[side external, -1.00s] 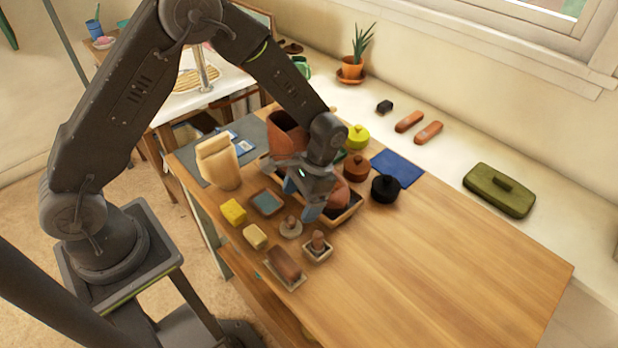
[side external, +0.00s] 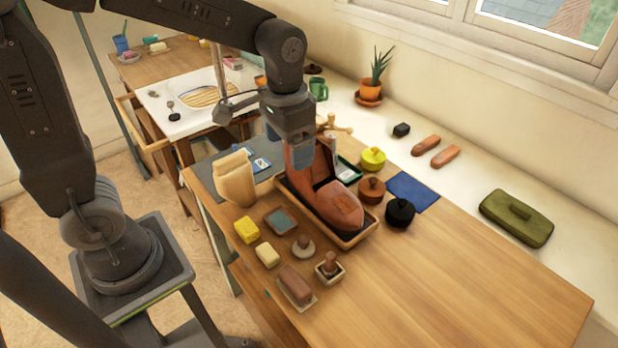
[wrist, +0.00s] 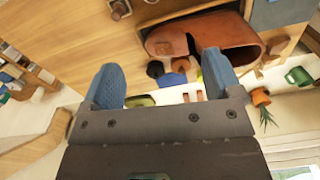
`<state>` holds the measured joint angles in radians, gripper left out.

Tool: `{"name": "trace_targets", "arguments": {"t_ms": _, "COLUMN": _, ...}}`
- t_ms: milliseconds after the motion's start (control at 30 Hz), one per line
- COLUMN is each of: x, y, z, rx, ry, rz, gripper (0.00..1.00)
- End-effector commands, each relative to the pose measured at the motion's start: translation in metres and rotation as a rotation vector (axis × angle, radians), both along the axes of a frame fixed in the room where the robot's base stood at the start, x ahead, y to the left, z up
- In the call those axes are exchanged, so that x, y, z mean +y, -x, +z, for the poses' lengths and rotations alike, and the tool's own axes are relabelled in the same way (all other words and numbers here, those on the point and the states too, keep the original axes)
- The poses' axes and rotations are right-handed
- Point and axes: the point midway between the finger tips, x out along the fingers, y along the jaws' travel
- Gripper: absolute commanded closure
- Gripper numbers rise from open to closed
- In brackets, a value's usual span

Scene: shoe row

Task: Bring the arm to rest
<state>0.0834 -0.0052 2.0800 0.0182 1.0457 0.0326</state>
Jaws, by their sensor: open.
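My gripper (side external: 287,148) is open, with its blue fingers pointing down beside the shaft of a brown leather boot. In the side view one finger overlaps the boot top; I cannot tell whether they touch. The boot (side external: 340,203) stands upright in a shallow wooden tray (side external: 351,242), its toe toward the front right. In the wrist view my gripper (wrist: 163,80) shows both fingers wide apart with nothing between them. The boot (wrist: 170,42) lies beyond the fingertips there, at the upper right.
A cream boot-shaped piece (side external: 235,178) stands left of the tray. A yellow block (side external: 247,229), brushes and small dishes lie in front. Lidded tins (side external: 400,212) and a blue cloth (side external: 414,192) sit to the right. The right part of the table (side external: 480,270) is clear.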

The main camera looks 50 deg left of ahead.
Motion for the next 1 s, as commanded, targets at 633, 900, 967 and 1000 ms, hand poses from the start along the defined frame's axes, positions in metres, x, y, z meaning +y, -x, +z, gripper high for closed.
{"name": "trace_targets", "arguments": {"t_ms": 633, "x": 0.024, "y": 0.114, "z": 0.055, "rx": -0.466, "ry": 0.046, "rz": 0.118, "gripper": 0.15}}
{"name": "trace_targets", "arguments": {"t_ms": 900, "x": 0.024, "y": 0.115, "z": 0.055, "rx": -0.47, "ry": 0.046, "rz": 0.119, "gripper": 0.15}}
{"name": "trace_targets", "arguments": {"t_ms": 967, "x": 0.024, "y": 0.115, "z": 0.055, "rx": -0.47, "ry": 0.045, "rz": 0.119, "gripper": 0.15}}
{"name": "trace_targets", "arguments": {"t_ms": 1000, "x": 0.024, "y": 0.115, "z": 0.055, "rx": -0.47, "ry": 0.046, "rz": 0.119, "gripper": 0.15}}
